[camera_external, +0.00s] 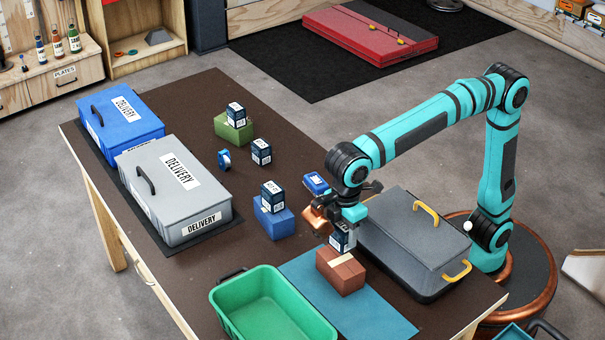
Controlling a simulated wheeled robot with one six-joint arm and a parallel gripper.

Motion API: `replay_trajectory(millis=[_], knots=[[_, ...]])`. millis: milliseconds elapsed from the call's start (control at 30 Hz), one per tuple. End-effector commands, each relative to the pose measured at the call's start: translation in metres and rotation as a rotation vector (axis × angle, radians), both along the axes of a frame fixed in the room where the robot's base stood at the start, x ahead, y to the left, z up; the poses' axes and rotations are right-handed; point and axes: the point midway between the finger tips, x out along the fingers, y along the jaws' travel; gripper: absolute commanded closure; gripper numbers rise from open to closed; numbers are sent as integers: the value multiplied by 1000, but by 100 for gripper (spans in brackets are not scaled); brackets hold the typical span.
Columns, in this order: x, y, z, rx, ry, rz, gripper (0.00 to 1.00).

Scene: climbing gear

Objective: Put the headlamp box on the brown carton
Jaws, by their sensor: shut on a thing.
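My gripper (345,226) points down and is shut on a small dark blue and white box, the headlamp box (342,240). The gripper hides the upper part of the box. The brown carton (341,275) with a pale tape strip stands on the teal mat directly below. The lower end of the headlamp box is at the carton's top, towards its back edge in the picture. I cannot tell whether the two touch or a small gap is left.
A grey case (415,235) with yellow handles stands close right of my gripper. A green bin (222,300) is at the front. A blue carton (273,224) and a green carton (228,131) each carry a dark box. Another dark box (261,152) stands between them.

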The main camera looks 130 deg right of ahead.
Motion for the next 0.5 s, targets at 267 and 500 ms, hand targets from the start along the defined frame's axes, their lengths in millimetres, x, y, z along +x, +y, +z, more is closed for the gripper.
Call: replay_trajectory(millis=[267,500], knots=[[0,0,-20,0,-1,0,73],[0,0,-49,0,0,0,73]])
